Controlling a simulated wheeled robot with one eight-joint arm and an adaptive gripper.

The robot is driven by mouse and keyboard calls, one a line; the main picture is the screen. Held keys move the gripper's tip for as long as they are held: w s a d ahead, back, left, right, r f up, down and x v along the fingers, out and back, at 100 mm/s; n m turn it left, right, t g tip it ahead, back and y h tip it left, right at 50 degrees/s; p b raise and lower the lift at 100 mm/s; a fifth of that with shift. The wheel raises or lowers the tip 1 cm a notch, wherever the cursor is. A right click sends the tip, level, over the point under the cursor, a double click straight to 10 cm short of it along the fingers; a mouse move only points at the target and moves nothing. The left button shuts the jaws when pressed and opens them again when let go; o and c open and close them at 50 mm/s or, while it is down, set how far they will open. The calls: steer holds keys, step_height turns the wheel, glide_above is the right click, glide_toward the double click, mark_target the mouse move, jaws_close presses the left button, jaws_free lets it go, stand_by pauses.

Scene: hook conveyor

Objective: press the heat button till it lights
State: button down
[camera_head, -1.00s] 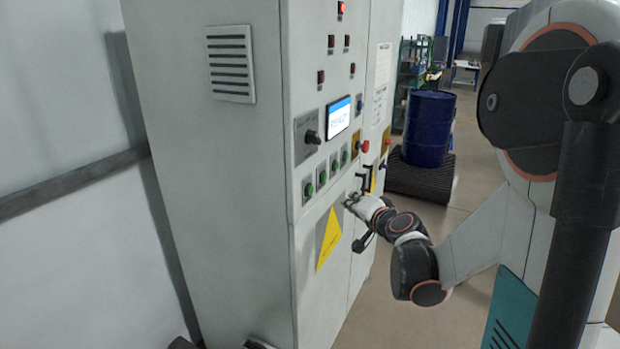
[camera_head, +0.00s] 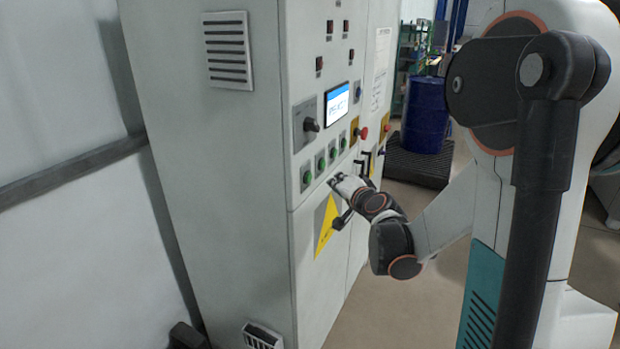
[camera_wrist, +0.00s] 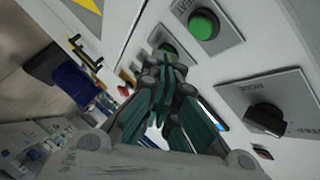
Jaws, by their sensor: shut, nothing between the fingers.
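A row of several green push buttons runs along the front of the grey cabinet (camera_head: 210,170). The nearest green button (camera_head: 307,177) is at the left end of the row and also shows in the wrist view (camera_wrist: 204,24), beside a label I cannot read in full. It looks plain green, with no clear glow. My gripper (camera_head: 334,183) is shut and empty, just in front of the panel, below and right of that button. In the wrist view my closed fingers (camera_wrist: 166,62) partly hide another green button behind them. I cannot tell whether they touch the panel.
A black mode knob (camera_head: 312,125) and a lit screen (camera_head: 337,103) sit above the buttons. A red knob (camera_head: 362,132) and dark handles (camera_head: 366,162) lie farther along the cabinet. A blue drum (camera_head: 425,115) stands behind. The floor right of the cabinet is open.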

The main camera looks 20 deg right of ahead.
steer(key=shift+w+a, duration=1.2)
steer(key=shift+w, duration=0.3)
stand_by(0.4)
steer(key=shift+w+a+b, duration=0.25)
steer(key=shift+w+b, duration=0.1)
steer(key=shift+b, duration=0.05)
steer(key=shift+w+a, duration=0.3)
stand_by(0.8)
steer(key=shift+d, duration=0.1)
steer(key=shift+s+d+b, duration=0.3)
steer(key=shift+s+d, duration=0.1)
steer(key=shift+s, duration=0.25)
steer(key=s+d, duration=0.1)
steer(key=s, duration=0.1)
steer(key=s+d, duration=0.2)
stand_by(0.7)
